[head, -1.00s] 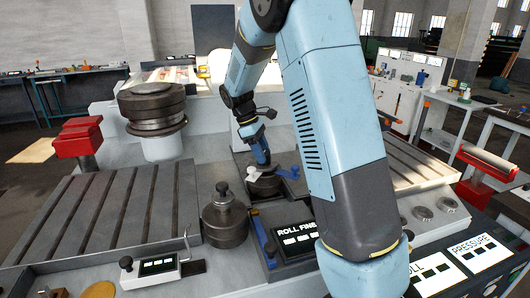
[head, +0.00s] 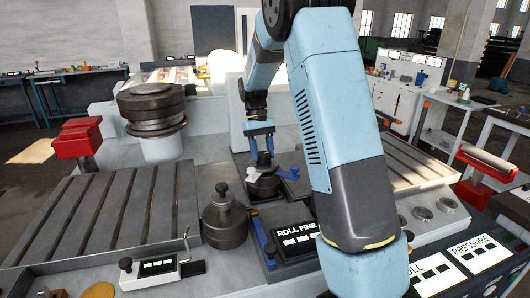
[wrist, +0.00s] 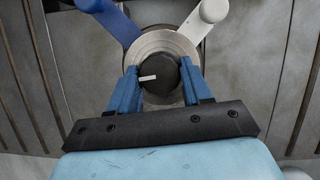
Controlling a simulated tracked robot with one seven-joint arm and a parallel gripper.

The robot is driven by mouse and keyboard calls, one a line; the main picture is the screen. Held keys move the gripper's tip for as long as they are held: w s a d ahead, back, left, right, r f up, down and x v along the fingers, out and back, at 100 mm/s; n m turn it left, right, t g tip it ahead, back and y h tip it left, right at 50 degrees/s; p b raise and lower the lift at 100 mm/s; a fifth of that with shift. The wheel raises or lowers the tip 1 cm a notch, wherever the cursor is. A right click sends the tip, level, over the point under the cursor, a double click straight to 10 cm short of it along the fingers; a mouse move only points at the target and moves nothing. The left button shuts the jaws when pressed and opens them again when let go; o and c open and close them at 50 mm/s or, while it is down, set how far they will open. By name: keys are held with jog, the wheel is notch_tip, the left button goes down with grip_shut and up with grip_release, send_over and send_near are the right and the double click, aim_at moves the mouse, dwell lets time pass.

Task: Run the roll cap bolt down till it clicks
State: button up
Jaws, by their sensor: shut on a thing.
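The roll cap bolt has a dark round head (wrist: 163,88) with a white mark pointing left in the wrist view. My gripper (wrist: 159,70) has one blue finger on each side of the head and is shut on it. A pale metal ring, the cap (wrist: 158,42), lies around the bolt, with a blue lever (wrist: 115,22) at upper left and a white lever (wrist: 203,20) at upper right. In the head view my gripper (head: 262,157) points down over the dark roll (head: 264,188); the bolt is mostly hidden there.
A dark roll with a knob (head: 224,222) stands just front-left of the gripper. A ROLL FINE panel (head: 297,240) is in front. Slotted beds (head: 100,212) lie left and right. A larger stacked roll (head: 153,112) stands back left.

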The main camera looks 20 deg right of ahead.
jog(key=shift+m+y, duration=0.4)
jog(key=shift+m, duration=0.5)
jog(key=o, duration=1.1)
jog(key=shift+c, duration=0.2)
jog(key=v, duration=1.3)
jog(key=shift+w+r, duration=0.2)
jog(key=shift+w, duration=0.05)
jog(key=shift+s+d, duration=0.1)
